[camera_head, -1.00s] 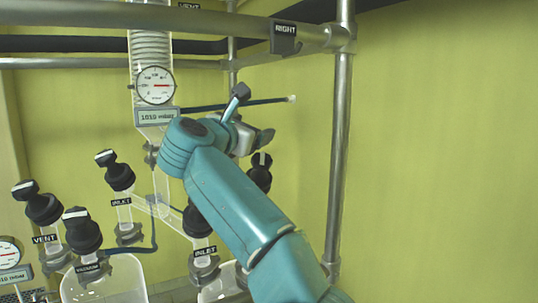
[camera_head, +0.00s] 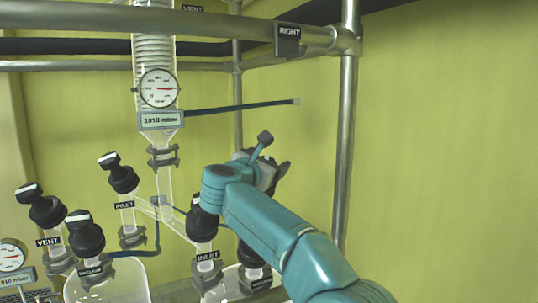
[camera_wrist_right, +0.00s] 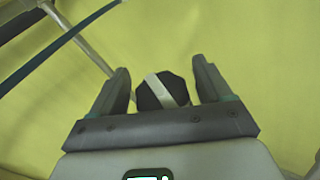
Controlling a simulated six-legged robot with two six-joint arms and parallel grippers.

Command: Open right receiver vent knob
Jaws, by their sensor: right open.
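In the right wrist view, a black knob with a white stripe (camera_wrist_right: 163,90) lies between the two fingers of my right gripper (camera_wrist_right: 163,88). The fingers are open, with a gap on both sides of the knob. The stripe runs at a slant, and no label on this knob can be read. In the head view, my right gripper (camera_head: 274,176) is right of the glass column, and its hand and arm hide the knob there. My left gripper is not in view.
A black knob labelled INLET (camera_head: 203,218) stands left of my right arm. Another black knob (camera_head: 250,257) is partly behind the arm. A dark hose (camera_head: 240,107) extends above the gripper.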

